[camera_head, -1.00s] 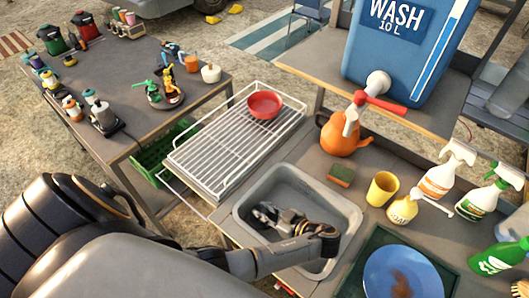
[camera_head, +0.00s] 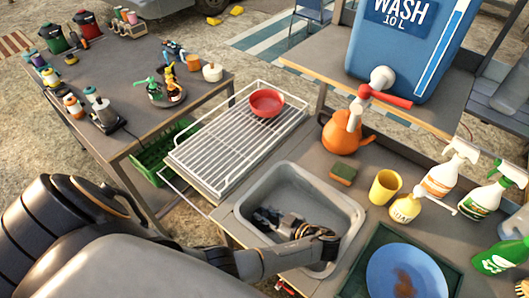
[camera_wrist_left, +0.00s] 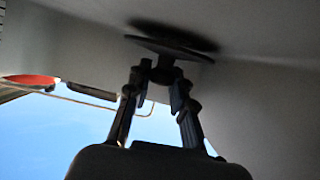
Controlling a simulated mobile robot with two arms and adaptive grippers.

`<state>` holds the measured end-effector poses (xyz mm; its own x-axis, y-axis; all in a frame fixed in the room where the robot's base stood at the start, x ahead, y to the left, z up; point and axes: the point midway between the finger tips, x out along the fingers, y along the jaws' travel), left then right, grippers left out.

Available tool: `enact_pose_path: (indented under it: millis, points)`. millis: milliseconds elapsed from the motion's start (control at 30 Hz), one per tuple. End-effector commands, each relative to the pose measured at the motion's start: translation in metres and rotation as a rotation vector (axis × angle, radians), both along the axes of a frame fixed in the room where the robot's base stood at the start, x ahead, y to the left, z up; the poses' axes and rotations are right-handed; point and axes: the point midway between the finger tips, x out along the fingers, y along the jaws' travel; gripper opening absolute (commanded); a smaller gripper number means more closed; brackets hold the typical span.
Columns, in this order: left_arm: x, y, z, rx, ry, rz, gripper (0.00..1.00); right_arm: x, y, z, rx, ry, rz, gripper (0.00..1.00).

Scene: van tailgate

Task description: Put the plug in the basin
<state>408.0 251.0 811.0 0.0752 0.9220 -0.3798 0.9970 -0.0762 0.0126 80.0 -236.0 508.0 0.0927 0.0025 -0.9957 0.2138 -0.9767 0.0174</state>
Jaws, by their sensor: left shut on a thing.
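The grey basin (camera_head: 340,203) is sunk in the counter at the lower middle of the head view. My left gripper (camera_head: 264,219) reaches down inside it, near its left side. In the left wrist view the fingers (camera_wrist_left: 163,88) are shut on the knob of the plug (camera_wrist_left: 150,43), a dark flat disc. The disc lies close to the grey basin surface, with a dark shadow beside it. I cannot tell whether it touches. In the head view I cannot make out the plug, and the drain is not visible. My right gripper is not in view.
A wire rack (camera_head: 225,150) with a red bowl (camera_head: 267,103) stands left of the basin. A sponge (camera_head: 343,175), yellow cup (camera_head: 384,187), orange kettle (camera_head: 340,136) and spray bottles (camera_head: 450,172) stand behind and to the right. A blue plate (camera_head: 405,275) lies at the front right.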

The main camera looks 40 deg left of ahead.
Motion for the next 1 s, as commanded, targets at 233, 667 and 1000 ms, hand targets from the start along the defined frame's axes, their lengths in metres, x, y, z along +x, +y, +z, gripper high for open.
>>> enact_pose_path:
  millis: [233,667,1000]
  points:
    - [-0.008,0.001,-0.012,-0.003,0.026,-0.004,0.45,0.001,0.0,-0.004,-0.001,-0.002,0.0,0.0]
    - [-0.008,0.001,-0.003,-0.003,0.028,-0.007,0.45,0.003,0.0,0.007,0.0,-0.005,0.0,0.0]
    - [-0.009,-0.049,0.019,-0.007,0.018,-0.005,0.45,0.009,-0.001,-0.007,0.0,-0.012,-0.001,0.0]
